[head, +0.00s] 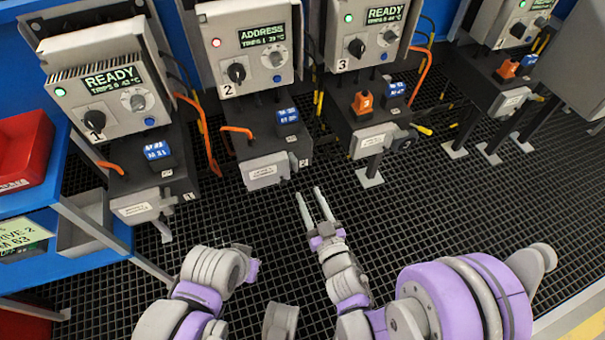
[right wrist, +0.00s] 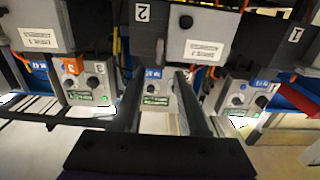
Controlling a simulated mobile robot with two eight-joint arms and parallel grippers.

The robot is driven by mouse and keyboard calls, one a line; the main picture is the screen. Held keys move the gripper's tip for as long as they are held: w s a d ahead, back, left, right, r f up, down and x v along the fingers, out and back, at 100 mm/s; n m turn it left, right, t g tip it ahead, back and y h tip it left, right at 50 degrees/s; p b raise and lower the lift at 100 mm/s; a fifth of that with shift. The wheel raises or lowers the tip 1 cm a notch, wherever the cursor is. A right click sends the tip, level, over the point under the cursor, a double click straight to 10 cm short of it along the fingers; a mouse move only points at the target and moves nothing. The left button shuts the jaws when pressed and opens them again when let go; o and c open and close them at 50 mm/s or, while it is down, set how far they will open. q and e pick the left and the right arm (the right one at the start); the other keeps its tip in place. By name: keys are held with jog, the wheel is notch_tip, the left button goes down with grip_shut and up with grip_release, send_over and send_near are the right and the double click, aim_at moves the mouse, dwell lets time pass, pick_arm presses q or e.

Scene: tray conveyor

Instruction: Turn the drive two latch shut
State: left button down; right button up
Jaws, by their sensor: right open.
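Drive two (head: 250,55) is a grey box with a black dial; its screen reads ADDRESS and a red lamp is lit. Below it is a dark housing (head: 256,120) marked 2 with a blue tag. At its front is a grey latch part (head: 268,172) with a white label; I cannot tell whether it is shut. My right gripper (head: 308,191) is open and empty, a little in front of this part, not visibly touching it. In the right wrist view its fingers (right wrist: 160,85) reach toward the housing marked 2 (right wrist: 146,14). My left arm shows, but its fingers do not.
Drive one (head: 105,80) and drive three (head: 365,28) stand on either side, both reading READY. Drive three has an orange tag (head: 363,103) and a lever (head: 403,140) at its front. A red bin (head: 24,150) is at the left. Open grating lies in front.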

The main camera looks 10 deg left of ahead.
aim_at(296, 167)
jog(key=x, duration=0.9)
jog(key=shift+w, duration=0.1)
jog(key=shift+c, duration=0.3)
grip_shut()
